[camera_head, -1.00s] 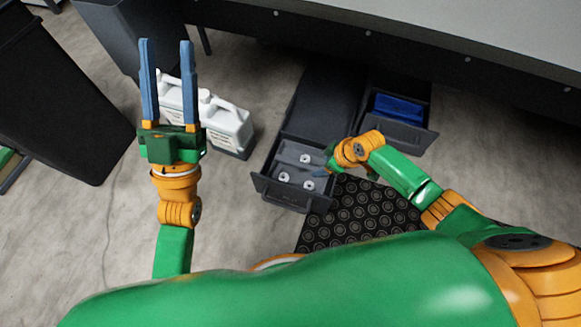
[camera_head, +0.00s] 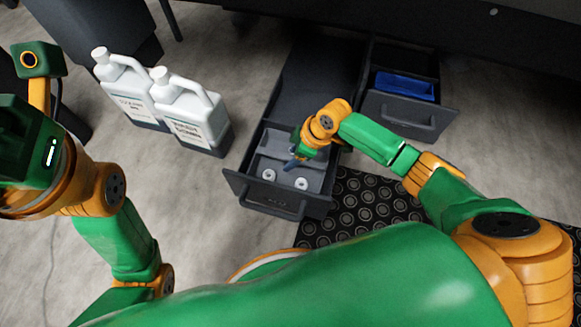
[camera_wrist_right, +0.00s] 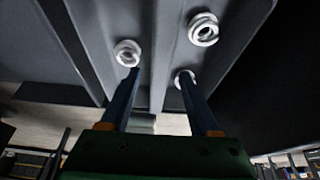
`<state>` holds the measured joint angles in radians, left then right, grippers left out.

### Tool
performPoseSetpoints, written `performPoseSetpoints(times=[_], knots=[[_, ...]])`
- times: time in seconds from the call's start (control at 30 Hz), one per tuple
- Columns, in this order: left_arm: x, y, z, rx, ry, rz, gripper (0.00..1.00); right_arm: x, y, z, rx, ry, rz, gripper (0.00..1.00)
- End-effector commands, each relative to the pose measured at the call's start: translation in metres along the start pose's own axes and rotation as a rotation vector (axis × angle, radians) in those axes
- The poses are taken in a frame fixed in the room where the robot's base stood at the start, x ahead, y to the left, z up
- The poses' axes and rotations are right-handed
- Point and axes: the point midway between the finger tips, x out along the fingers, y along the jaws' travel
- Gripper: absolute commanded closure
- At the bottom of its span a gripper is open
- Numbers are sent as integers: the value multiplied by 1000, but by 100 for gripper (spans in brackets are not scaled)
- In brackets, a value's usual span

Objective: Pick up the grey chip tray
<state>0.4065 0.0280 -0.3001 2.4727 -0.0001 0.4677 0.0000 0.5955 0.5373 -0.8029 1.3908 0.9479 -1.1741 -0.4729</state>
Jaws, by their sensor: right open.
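The grey chip tray (camera_head: 313,174) lies in the open left drawer (camera_head: 275,203), with white ring-shaped pieces in it. In the right wrist view the tray (camera_wrist_right: 168,40) fills the top, with three white rings and a divider. My right gripper (camera_head: 292,161) is over the tray, fingers pointing down into it. In the wrist view its two blue fingers (camera_wrist_right: 162,78) are apart, with nothing clearly held between them; their tips overlap two rings. Whether they touch the tray I cannot tell. My left arm is at the left edge; its fingers are not visible.
A second open drawer (camera_head: 410,125) to the right holds a blue tray (camera_head: 405,86). Two white jugs (camera_head: 192,112) stand on the floor left of the drawers. A black patterned mat (camera_head: 362,208) lies in front. A dark bench edge (camera_head: 400,15) runs above.

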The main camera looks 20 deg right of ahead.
Motion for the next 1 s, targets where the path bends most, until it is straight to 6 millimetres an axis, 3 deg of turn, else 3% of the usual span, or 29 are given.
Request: performPoseSetpoints(times=[0.13, 0.17, 0.37, 0.4, 1.0], knots=[[1, 0, 0, 0, -1, 0, 50, -1, 0, 0, 0, 0, 0, 38], [1, 0, 0, 0, -1, 0, 50, -1, 0, 0, 0, 0, 0, 43], [1, 0, 1, 0, -2, -1, 50, -1, 0, 0, 0, 1, 0, 97], [1, 0, 1, 0, -2, -1, 50, -1, 0, 0, 0, 0, 0, 100], [0, 0, 1, -1, -3, -1, 50, -1, 0, 0, 0, 1, 0, 100]])
